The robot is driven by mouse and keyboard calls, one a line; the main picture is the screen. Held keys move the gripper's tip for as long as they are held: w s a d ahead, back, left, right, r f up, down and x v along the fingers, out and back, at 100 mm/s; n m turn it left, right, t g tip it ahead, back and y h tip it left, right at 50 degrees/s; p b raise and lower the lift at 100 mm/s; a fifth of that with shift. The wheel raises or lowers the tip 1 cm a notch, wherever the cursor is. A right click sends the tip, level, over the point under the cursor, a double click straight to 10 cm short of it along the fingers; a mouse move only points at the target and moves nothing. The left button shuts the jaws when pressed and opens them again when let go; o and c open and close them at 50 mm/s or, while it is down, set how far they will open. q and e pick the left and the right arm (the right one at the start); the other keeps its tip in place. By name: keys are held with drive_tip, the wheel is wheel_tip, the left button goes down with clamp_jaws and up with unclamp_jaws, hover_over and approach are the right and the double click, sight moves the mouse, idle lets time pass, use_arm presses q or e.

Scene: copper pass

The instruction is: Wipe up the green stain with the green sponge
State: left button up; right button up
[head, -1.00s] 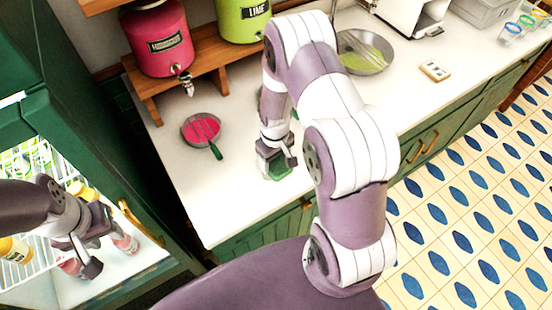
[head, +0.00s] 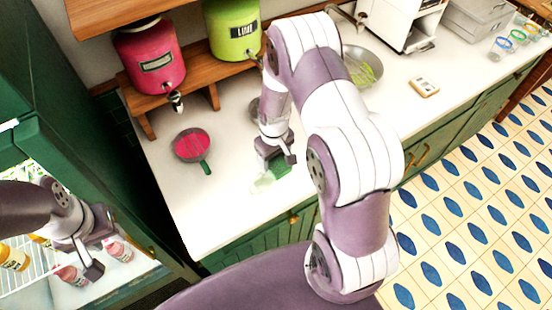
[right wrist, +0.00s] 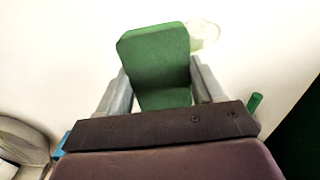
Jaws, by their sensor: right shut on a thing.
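The green sponge (right wrist: 155,60) is between the fingers of my right gripper (right wrist: 158,92), which is shut on it. In the head view my right gripper (head: 277,160) holds the sponge (head: 280,168) low at the white counter; whether it touches the surface I cannot tell. The pale green stain (head: 264,182) shows on the counter just left of and in front of the sponge. It also shows in the right wrist view (right wrist: 204,36), partly behind the sponge. My left gripper (head: 103,250) is empty at the open fridge, its fingers apart.
A red strainer-like pan (head: 192,146) with a green handle lies on the counter (head: 215,215) to the left. Red (head: 150,60) and lime-green (head: 234,28) dispensers stand on a wooden shelf behind. A metal bowl (head: 362,68) is at the back right. Bottles (head: 70,274) stand in the fridge.

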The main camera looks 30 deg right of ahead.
drive_tip(key=shift+w+d+r+p, duration=0.15)
drive_tip(key=shift+r+p, duration=0.4)
drive_tip(key=shift+r, duration=0.7)
